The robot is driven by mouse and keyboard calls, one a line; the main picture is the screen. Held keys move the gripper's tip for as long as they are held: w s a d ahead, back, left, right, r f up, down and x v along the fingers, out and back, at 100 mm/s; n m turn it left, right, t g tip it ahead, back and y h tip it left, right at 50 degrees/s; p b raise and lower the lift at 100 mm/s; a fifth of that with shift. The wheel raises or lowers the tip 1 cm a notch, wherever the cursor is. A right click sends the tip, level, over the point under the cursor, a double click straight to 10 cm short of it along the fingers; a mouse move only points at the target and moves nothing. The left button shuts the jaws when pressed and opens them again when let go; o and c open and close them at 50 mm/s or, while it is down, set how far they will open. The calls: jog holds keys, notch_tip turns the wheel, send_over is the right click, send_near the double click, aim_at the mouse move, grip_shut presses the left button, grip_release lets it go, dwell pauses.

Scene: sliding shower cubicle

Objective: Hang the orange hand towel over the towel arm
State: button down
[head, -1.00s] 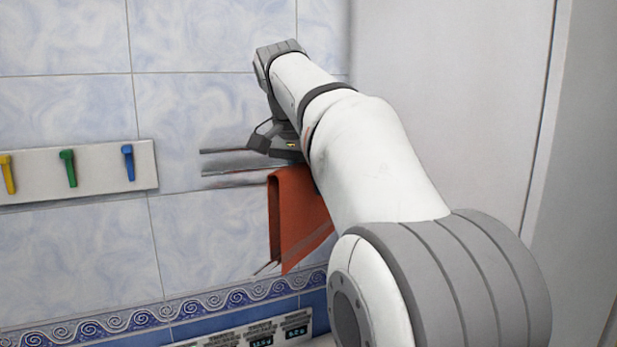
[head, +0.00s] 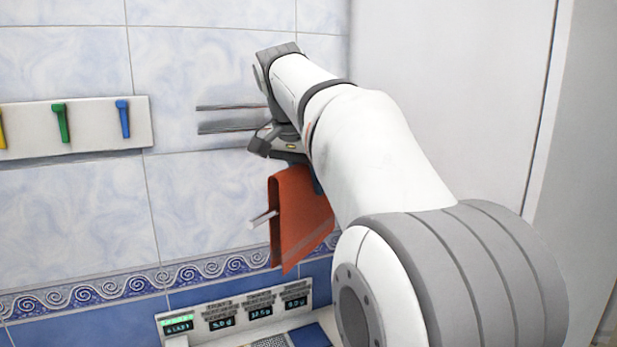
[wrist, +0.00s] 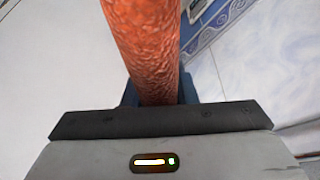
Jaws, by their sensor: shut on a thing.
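The orange hand towel (head: 303,215) hangs folded over from my gripper (head: 292,160), its two layers facing down and a paler stripe near the lower edge. My gripper is shut on its top fold. In the wrist view the towel (wrist: 145,40) runs up from between the blue fingers of my gripper (wrist: 157,95). A pale bar end, likely the towel arm (head: 262,219), sticks out at the left edge of the towel, about halfway down. The rest of that bar is hidden by the towel. I cannot tell whether it runs between the layers or behind them.
Two thin metal bars (head: 226,117) are on the tiled wall, up and left of my gripper. A white hook rail (head: 85,140) with coloured hooks is further left. A panel with small displays (head: 235,315) is below. A plain pale wall (head: 440,80) is at right.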

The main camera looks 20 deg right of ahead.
aim_at(300, 167)
jog(key=shift+f+b, duration=1.2)
jog(key=shift+f, duration=0.75)
jog(key=c, duration=1.1)
grip_release()
jog(key=p+v, duration=0.1)
jog(key=v, duration=0.6)
jog(key=shift+s+a+r, duration=0.1)
jog(key=shift+r, duration=0.3)
jog(key=shift+f, duration=0.1)
